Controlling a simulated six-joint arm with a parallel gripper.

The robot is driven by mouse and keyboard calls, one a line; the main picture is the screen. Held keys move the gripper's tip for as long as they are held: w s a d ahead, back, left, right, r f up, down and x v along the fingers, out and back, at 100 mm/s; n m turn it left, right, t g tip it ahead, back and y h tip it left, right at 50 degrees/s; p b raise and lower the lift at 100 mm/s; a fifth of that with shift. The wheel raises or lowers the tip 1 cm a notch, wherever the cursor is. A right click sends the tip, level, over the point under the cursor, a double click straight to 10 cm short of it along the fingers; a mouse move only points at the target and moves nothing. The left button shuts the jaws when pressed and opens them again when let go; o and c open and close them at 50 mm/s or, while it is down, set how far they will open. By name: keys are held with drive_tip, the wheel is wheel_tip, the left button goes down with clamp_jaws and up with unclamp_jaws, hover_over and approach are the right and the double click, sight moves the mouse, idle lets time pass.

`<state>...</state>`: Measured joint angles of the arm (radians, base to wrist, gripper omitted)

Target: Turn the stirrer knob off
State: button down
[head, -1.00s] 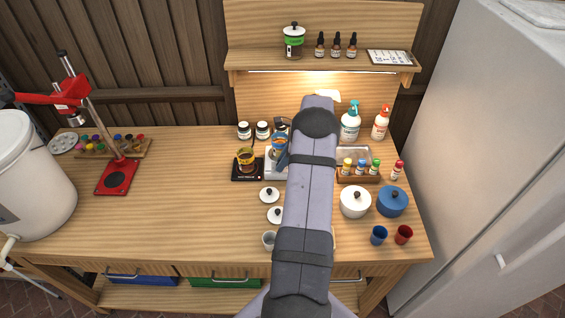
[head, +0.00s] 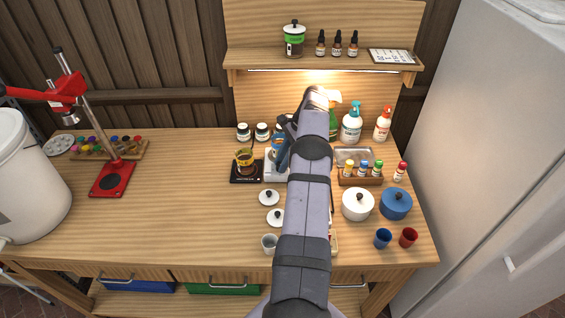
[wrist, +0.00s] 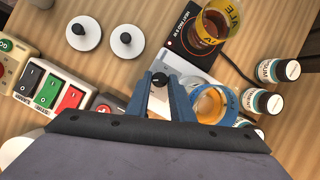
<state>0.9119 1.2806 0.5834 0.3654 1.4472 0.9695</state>
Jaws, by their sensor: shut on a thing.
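The stirrer (wrist: 203,66) is a pale flat unit beside the heat pad; its pale base (head: 271,175) also shows in the head view, partly behind my arm. Its small black knob (wrist: 159,79) has a white mark and sits between my fingertips in the wrist view. My gripper (wrist: 160,84) has two blue fingers closed around the knob; it also shows in the head view (head: 283,158). A glass beaker with amber liquid (wrist: 213,101) stands on the stirrer, close beside the right finger. The mark's exact setting is too small to read.
A labelled beaker of dark amber liquid (wrist: 210,27) stands on the black heat pad (wrist: 178,45). White-capped jars (wrist: 262,103) stand close by. Two white lids (wrist: 127,41) lie on the table, and a rocker-switch box (wrist: 50,92) is at left. The table's left middle is clear.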

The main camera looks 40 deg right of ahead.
drive_tip(key=shift+n, duration=0.5)
idle(0.3)
drive_tip(key=c, duration=1.6)
unclamp_jaws()
drive_tip(key=shift+r, duration=0.1)
drive_tip(key=shift+r+b, duration=0.3)
drive_tip(key=shift+r, duration=0.2)
wheel_tip(320, 180, up, 9)
drive_tip(key=p, duration=0.7)
drive_tip(key=shift+f, duration=0.1)
drive_tip(key=shift+o, duration=0.2)
